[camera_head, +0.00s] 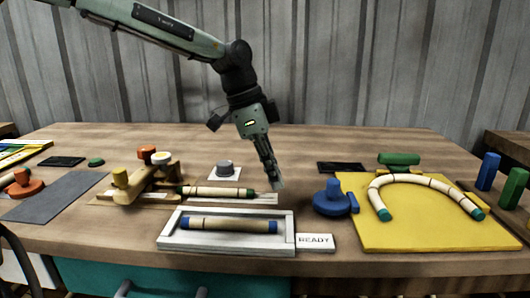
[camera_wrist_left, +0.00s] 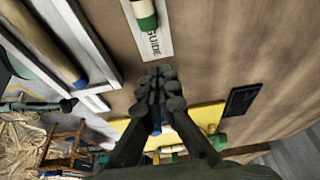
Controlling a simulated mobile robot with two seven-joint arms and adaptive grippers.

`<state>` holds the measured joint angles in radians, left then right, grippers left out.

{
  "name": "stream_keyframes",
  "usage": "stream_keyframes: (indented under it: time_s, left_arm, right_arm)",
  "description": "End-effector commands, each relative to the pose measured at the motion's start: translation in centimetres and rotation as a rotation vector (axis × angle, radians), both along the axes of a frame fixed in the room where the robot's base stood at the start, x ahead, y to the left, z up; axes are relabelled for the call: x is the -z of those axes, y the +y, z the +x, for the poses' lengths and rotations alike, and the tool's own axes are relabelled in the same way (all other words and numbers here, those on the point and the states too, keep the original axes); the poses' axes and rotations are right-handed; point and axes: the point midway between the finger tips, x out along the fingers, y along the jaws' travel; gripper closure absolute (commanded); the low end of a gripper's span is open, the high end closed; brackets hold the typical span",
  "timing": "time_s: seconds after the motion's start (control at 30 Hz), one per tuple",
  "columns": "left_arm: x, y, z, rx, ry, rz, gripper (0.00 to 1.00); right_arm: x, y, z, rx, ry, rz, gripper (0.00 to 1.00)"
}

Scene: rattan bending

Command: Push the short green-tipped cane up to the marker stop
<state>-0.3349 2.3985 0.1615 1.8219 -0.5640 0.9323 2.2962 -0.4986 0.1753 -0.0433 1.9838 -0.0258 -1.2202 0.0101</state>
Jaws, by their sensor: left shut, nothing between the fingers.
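The short green-tipped cane (camera_head: 218,191) lies straight on the pale guide strip (camera_head: 265,200), its left end close to a wooden fixture (camera_head: 150,175) with yellow, orange and white knobs. I cannot tell which part of the fixture is the marker stop, or whether the cane touches it. My left gripper (camera_head: 279,186) is shut and empty, pointing down just right of the cane's right end, with a small gap. In the left wrist view the cane's green tip (camera_wrist_left: 146,22) lies on the strip marked GUIDE (camera_wrist_left: 153,45), beyond the shut fingertips (camera_wrist_left: 160,78).
A white tray (camera_head: 168,238) holding a blue-tipped cane (camera_head: 235,225) stands in front of the guide. A READY card (camera_head: 315,242) lies beside it. To the right are a blue knobbed tool (camera_head: 331,200) and a yellow board (camera_head: 430,235) with a bent cane (camera_head: 425,181).

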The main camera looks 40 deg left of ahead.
Motion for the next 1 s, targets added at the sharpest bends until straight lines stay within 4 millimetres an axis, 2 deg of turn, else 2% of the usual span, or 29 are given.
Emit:
stream_keyframes:
  time_s: [0.07, 0.13, 0.33, 0.8, 0.87, 1.0]
  left_arm:
    - [1.6, -0.5, 0.2, -0.001, 0.004, -0.001, 1.0]
    - [1.1, 0.6, -0.3, -0.003, -0.003, -0.005, 1.0]
    - [1.2, 2.6, -1.5, -0.002, -0.003, -0.002, 1.0]
    - [1.3, 3.2, -1.9, 0.0, -0.001, 0.0, 1.0]
    - [1.3, 3.7, -2.2, -0.003, -0.003, -0.001, 1.0]
    - [1.2, 6.1, -3.6, -0.003, -0.004, -0.001, 1.0]
  right_arm:
    - [0.1, 0.0, 0.0, 0.0, 0.0, 0.001, 0.6]
    - [0.6, 0.1, -0.1, 0.0, 0.007, 0.005, 0.6]
    - [2.1, 0.1, -0.2, 0.0, 0.012, 0.014, 0.6]
    - [2.6, 0.2, -0.3, 0.0, 0.013, 0.016, 0.6]
    - [2.6, 0.2, -0.3, 0.0, 0.013, 0.016, 0.6]
    - [2.6, 0.2, -0.3, 0.0, 0.015, 0.014, 0.6]
